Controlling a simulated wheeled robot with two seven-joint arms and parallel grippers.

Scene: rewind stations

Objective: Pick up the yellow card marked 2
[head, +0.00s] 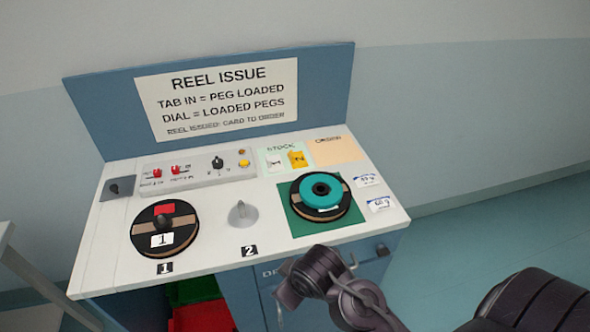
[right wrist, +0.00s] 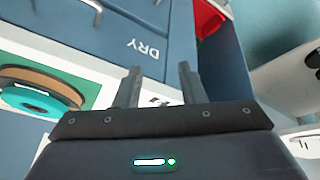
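A yellow card (head: 298,159) lies on the pale STOCK sheet (head: 268,168) at the back of the worktop, beside a white card (head: 274,163). Its mark is too small to read for certain. My right arm comes in from the lower right, in front of the worktop's front edge and away from the card. In the right wrist view my right gripper (right wrist: 161,76) is open, with nothing between its fingers, facing the blue drawer front marked DRY (right wrist: 150,40). My left gripper is not in view.
A black reel with a red patch and a card marked 1 (head: 162,240) sits at left. A bare grey peg (head: 242,213) stands mid-worktop. A teal-topped reel (head: 320,190) sits on a green square at right. A switch panel (head: 200,171) is behind. Red and green bins (head: 205,316) are below.

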